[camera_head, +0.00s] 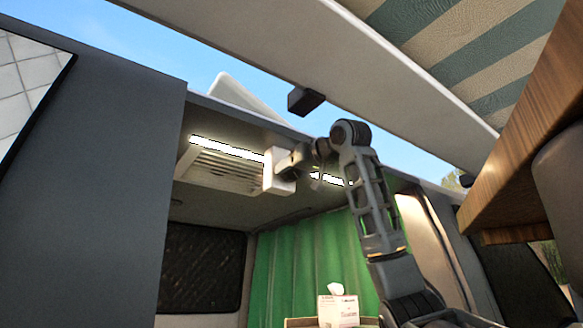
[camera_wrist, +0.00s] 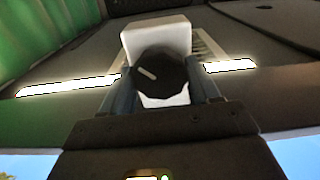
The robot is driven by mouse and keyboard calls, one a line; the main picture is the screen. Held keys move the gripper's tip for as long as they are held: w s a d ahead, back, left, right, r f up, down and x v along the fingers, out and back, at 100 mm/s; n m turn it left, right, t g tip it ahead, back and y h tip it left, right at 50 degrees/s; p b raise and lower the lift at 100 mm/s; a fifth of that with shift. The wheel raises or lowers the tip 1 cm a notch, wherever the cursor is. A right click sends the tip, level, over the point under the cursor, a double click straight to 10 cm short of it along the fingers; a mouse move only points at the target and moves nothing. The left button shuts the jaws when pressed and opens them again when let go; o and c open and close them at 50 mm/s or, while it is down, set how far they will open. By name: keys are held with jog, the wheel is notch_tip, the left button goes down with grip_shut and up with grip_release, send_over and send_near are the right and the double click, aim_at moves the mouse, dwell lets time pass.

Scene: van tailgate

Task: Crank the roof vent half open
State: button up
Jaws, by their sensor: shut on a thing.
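The roof vent (camera_head: 222,170) is a pale slatted panel in the van ceiling, left of my gripper in the head view. A white housing (camera_head: 281,174) hangs at its right end and also shows in the wrist view (camera_wrist: 150,36). A round black crank knob (camera_wrist: 162,70) with a pale slanted mark sits on the housing. My gripper (camera_wrist: 161,80) is shut on the knob, one finger on each side. In the head view my gripper (camera_head: 298,158) reaches the housing and hides the knob. A white lid (camera_head: 243,92) stands tilted above the roof edge.
A bright light strip (camera_head: 228,148) runs along the ceiling beside the vent. The raised tailgate (camera_head: 330,62) with a dark latch block (camera_head: 305,100) is overhead. A wooden panel (camera_head: 535,125) is at right. A tissue box (camera_head: 338,311) stands below, before a green curtain (camera_head: 310,260).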

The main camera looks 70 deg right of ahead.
jog(key=shift+a+n, duration=0.1)
jog(key=shift+n, duration=0.3)
jog(key=o, duration=1)
jog(key=shift+o, duration=0.2)
jog(key=b+v, duration=0.2)
jog(key=v, duration=0.6)
jog(key=shift+b, duration=0.4)
jog(key=shift+r, duration=0.1)
